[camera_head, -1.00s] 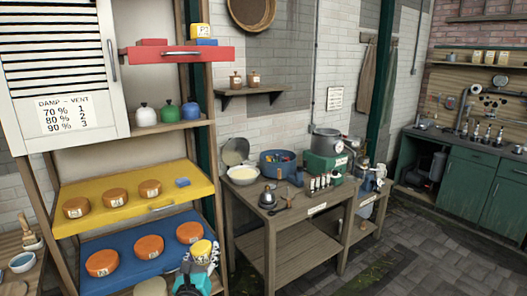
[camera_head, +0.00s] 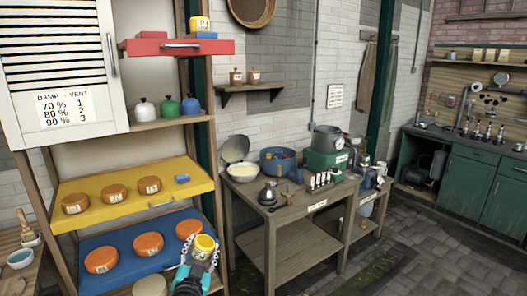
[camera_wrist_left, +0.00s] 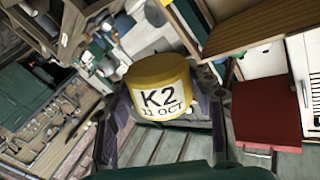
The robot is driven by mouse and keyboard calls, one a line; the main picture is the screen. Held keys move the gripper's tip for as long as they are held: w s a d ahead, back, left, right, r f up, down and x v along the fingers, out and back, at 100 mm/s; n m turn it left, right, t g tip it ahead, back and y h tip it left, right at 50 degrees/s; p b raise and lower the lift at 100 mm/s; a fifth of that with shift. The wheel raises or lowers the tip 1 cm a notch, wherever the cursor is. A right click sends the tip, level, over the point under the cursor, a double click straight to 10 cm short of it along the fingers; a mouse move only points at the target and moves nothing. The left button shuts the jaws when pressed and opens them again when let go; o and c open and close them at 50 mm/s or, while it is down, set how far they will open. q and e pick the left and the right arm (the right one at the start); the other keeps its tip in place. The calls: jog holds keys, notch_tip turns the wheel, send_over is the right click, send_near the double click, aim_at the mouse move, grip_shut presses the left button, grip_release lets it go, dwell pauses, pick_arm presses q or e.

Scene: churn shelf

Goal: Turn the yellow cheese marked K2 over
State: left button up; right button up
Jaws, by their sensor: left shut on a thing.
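The yellow cheese marked K2 (camera_head: 205,244) is a small cylinder held in front of the right end of the blue shelf. My left gripper (camera_head: 201,256) is shut on it, with the arm coming up from the bottom edge. In the left wrist view the cheese (camera_wrist_left: 158,72) sits between the two fingers, and its white label reads "K2" and "11 OCT". The label is roughly upright in that view, with the cheese slightly tilted. The fingers cover parts of its sides. My right gripper is not in view.
Above are a yellow shelf (camera_head: 100,205) with orange cheeses and a red drawer (camera_head: 178,48) with another yellow cheese (camera_head: 200,24). A wooden table (camera_head: 275,225) stands to the right.

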pick_arm(q)
jog(key=n, duration=0.5)
